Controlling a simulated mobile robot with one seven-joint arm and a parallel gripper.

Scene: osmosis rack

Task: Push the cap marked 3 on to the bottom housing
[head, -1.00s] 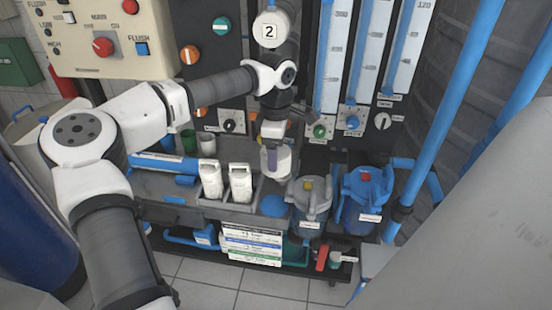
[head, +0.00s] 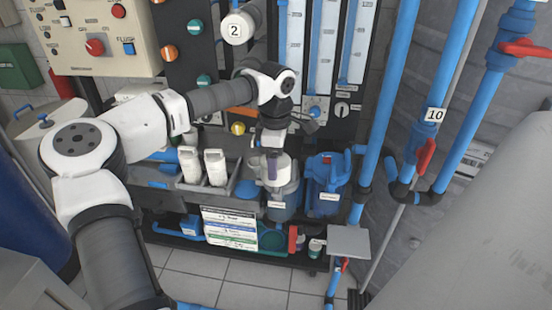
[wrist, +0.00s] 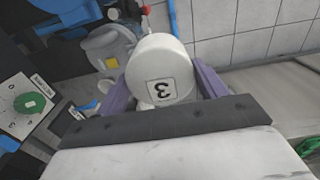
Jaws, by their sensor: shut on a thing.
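The white round cap marked 3 (wrist: 162,75) fills the middle of the wrist view. It sits between the purple fingers of my gripper (wrist: 160,85), which is shut on it. In the head view my gripper (head: 272,165) points down, and the cap (head: 287,168) shows pale around its fingers, in front of or over the clear vessel. A white cap marked 2 (head: 235,28) is on the end of a horizontal tube higher up. I cannot make out the bottom housing; my arm covers part of the rack below cap 2.
A clear grey-lidded vessel (head: 283,200) and a blue vessel (head: 325,180) stand close to the gripper. Two white bottles (head: 215,167) stand in a tray at left. Blue upright pipes (head: 392,90) and a grey plate (head: 349,240) lie to the right.

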